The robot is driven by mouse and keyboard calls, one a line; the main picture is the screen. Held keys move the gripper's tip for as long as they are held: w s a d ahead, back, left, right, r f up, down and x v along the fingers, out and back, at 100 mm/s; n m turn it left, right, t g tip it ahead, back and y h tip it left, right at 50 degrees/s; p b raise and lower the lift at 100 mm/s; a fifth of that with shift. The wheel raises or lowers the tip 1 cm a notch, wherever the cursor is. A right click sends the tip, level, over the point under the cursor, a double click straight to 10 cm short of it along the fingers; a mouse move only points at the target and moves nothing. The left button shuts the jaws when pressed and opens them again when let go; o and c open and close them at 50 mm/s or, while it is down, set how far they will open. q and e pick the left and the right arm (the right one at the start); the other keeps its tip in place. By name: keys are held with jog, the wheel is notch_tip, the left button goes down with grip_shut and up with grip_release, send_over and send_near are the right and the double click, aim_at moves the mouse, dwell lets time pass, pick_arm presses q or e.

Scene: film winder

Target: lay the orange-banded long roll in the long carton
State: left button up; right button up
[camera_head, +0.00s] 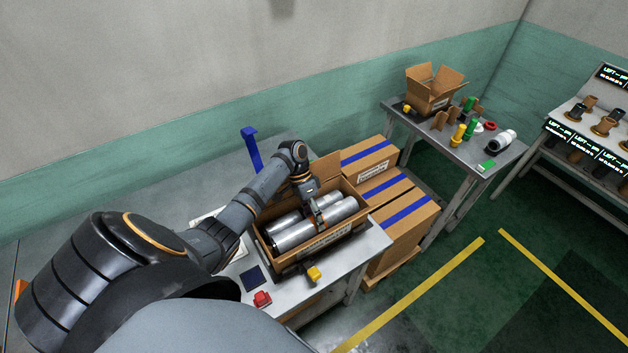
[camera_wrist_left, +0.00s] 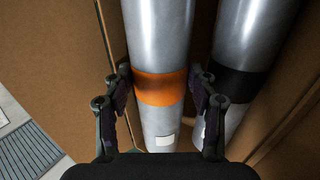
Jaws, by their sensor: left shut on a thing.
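The long carton (camera_head: 290,262) is open on the near table, with two silver rolls (camera_head: 295,236) lying side by side in it. In the left wrist view, the orange-banded long roll (camera_wrist_left: 162,30) lies beside a black-banded roll (camera_wrist_left: 250,40), with brown carton wall to its left. My left gripper (camera_head: 316,207) reaches down into the carton. Its fingers (camera_wrist_left: 160,75) are shut on the orange-banded roll, one on each side near the band. Whether this roll rests on the carton floor cannot be told. My right gripper is not in view.
A blue upright holder (camera_head: 251,148) stands behind the carton. A red item (camera_head: 262,299) and a yellow item (camera_head: 314,274) are at the table's front. Blue-taped cartons (camera_head: 405,222) are stacked to the right. A farther table (camera_head: 462,158) holds an open box (camera_head: 431,92) and small parts.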

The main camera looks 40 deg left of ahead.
pick_arm(q)
jog(key=shift+f+b, duration=0.4)
jog(key=shift+f, duration=0.35)
jog(key=o, duration=1.7)
jog(key=shift+c, duration=1.3)
jog(key=shift+r, duration=0.1)
